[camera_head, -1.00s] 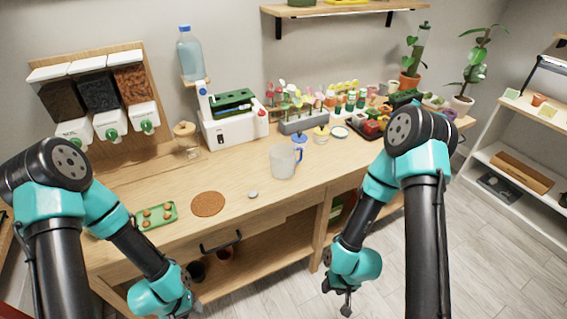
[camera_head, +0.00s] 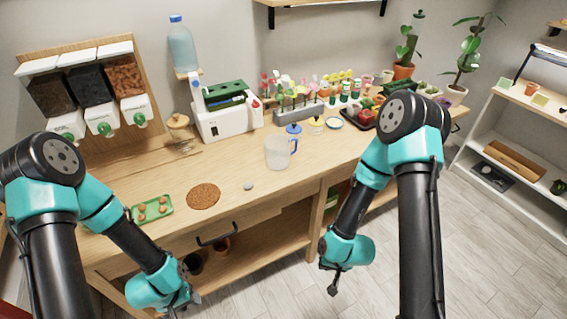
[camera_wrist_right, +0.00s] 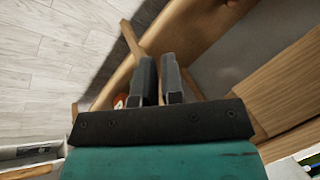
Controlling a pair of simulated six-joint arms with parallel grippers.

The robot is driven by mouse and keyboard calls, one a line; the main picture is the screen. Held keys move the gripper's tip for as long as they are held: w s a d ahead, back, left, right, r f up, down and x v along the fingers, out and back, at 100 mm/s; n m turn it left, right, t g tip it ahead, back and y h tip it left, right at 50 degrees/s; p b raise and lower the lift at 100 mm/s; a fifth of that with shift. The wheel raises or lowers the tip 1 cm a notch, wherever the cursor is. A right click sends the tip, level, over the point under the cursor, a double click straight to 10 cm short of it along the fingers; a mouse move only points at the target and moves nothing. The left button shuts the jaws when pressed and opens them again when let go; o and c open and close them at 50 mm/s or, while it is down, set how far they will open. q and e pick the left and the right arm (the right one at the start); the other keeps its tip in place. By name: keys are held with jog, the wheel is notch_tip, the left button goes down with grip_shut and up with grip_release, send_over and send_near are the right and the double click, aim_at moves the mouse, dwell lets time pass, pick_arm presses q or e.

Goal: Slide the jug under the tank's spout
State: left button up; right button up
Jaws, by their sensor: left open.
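The jug (camera_head: 278,153) is clear with a blue handle on its right and stands upright on the wooden bench, right of the white machine. The tank (camera_head: 182,46) is a bluish, see-through bottle with a blue cap on a small wooden support at the back wall. I cannot make out its spout clearly. My left gripper (camera_head: 188,303) is low in front of the bench, open, far from the jug. My right gripper (camera_head: 333,288) hangs in front of the bench. In the right wrist view its two fingers (camera_wrist_right: 160,75) show a narrow empty gap.
A white machine with a green top (camera_head: 228,118) stands below and right of the tank. A cork mat (camera_head: 203,196), a grey pebble (camera_head: 248,186) and a green tray (camera_head: 152,209) lie near the front. A grey flower rack (camera_head: 298,111) stands behind the jug. Bench around the jug's front is clear.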

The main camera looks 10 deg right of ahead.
aim_at(282, 161)
jog(key=w+r+t, duration=0.1)
jog(key=w+r+m+t, duration=0.1)
jog(key=w, duration=0.1)
jog(key=w+r+m+t, duration=0.1)
jog(key=w, duration=0.1)
jog(key=shift+a, duration=0.4)
grip_shut()
jog(key=w+a+r+m+t+y, duration=0.1)
jog(key=w+r+m+t, duration=0.3)
jog(key=r, duration=0.5)
jog(key=w+a+r+m+t+y, duration=0.1)
jog(key=w+a+r+m+t, duration=0.1)
jog(key=w+r+m+t, duration=0.3)
notch_tip(282, 161, up, 4)
jog(key=shift+w+f+t, duration=0.15)
jog(key=shift+w+t, duration=0.1)
jog(key=shift+t, duration=0.85)
jog(key=shift+a, duration=0.1)
jog(key=x, duration=1.4)
jog(key=shift+f, duration=0.1)
jog(key=shift+w, duration=0.1)
